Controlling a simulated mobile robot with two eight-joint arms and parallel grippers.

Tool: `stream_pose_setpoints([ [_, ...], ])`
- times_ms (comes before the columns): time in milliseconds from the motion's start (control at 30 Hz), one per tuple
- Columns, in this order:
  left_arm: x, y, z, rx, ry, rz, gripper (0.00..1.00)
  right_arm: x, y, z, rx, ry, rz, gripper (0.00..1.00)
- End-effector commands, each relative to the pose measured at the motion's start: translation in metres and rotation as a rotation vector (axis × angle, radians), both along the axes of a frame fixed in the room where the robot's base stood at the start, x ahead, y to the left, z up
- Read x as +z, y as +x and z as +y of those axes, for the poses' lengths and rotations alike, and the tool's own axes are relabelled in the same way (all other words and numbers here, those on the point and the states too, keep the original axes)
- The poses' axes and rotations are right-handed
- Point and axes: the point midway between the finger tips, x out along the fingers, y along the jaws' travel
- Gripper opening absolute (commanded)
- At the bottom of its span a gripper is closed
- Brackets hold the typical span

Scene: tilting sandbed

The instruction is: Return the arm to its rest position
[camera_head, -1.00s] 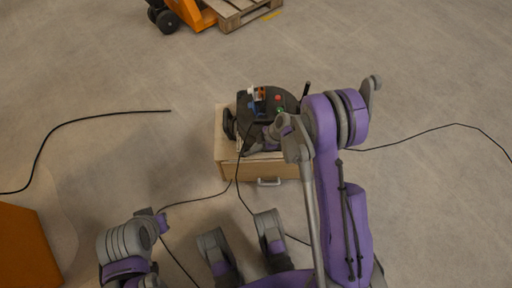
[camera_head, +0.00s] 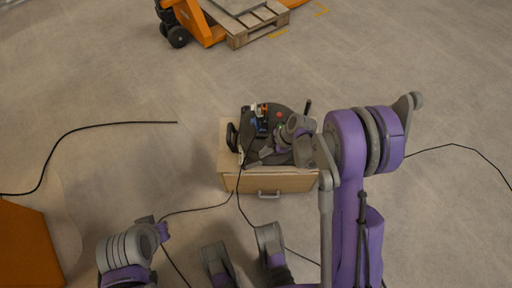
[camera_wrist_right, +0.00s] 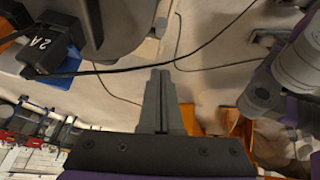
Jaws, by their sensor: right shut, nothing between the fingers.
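My right arm (camera_head: 348,225) rises from the bottom right in the head view and bends over the wooden cabinet. My right gripper (camera_head: 254,158) is small and dark there, over the front part of the black machine (camera_head: 290,113); whether it touches cannot be told. In the right wrist view the right gripper (camera_wrist_right: 160,74) has its two fingers together with nothing between them. A grey arm link of mine shows at the right of that view. My left arm (camera_head: 128,250) is at the bottom left of the head view; its gripper is not visible.
The machine stands on a wooden cabinet (camera_head: 292,183) with a front handle. A black plug marked "2A" (camera_wrist_right: 48,52) sits by a blue part, with a cable running past the fingers. Black cables (camera_head: 100,124) lie on the floor. An orange pallet truck (camera_head: 200,25) stands far back.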

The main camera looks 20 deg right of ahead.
Motion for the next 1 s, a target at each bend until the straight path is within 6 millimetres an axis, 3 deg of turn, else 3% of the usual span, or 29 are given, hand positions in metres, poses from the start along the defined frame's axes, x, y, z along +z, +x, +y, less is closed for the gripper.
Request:
stream_pose_setpoints([
  [333,0.001,0.000,0.000,0.000,0.000,0.000,0.00,0.006,-0.002,-0.001,-0.011,-0.001,0.004,0.00],
  [467,0.001,0.000,0.000,0.000,0.000,0.000,0.00,0.027,-0.009,0.001,-0.094,-0.016,0.040,0.00],
  [667,0.001,0.000,0.000,0.000,0.000,0.000,0.00,0.086,-0.043,0.008,-0.379,-0.055,0.130,0.00],
  [800,0.001,0.000,0.000,0.000,0.000,0.000,0.00,0.122,-0.075,0.009,-0.603,-0.072,0.173,0.00],
  [1000,0.001,0.000,0.000,0.000,0.000,0.000,0.00,0.158,-0.126,0.008,-0.920,-0.065,0.197,0.00],
])
